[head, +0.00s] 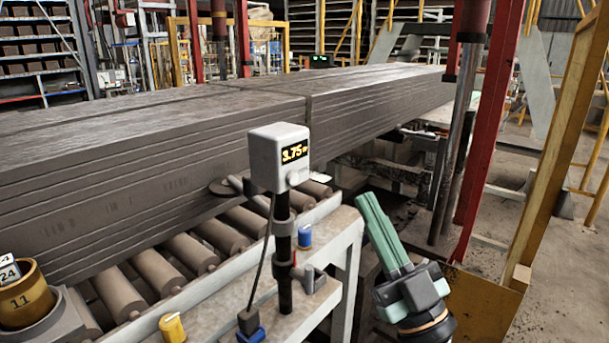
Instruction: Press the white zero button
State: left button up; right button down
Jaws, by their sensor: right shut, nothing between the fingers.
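A white display box (278,158) stands on a dark post beside the roller conveyor. Its screen (295,151) reads 3.75 with a unit after it, in yellow. A small round white button (294,178) appears below the screen on the same face, hard to tell from the white casing. My right gripper (369,200) has green fingers, closed together and empty. It is to the right of the box and lower in the picture, pointing up and slightly left, apart from the box. My left gripper is out of view.
A long grey clay slab (130,180) lies on the rollers (185,252). Blue (305,236) and yellow (172,327) knobs sit on the conveyor's side rail. A brown pot marked 11 (26,298) stands at lower left. A red upright (485,130) rises at right.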

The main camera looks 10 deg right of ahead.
aim_at(292, 178)
jog(key=w+a, duration=0.5)
jog(key=w, duration=0.2)
jog(key=shift+a, duration=0.25)
dwell(0.3)
jog(key=shift+a, duration=0.1)
dwell(1.9)
jog(key=shift+w+a, duration=0.15)
jog(key=shift+w, duration=0.15)
jog(key=shift+w+a, duration=0.3)
dwell(0.7)
jog(key=shift+d, duration=0.1)
jog(key=shift+s+d+p, duration=0.3)
jog(key=shift+s+d, duration=0.15)
jog(key=shift+s, duration=0.2)
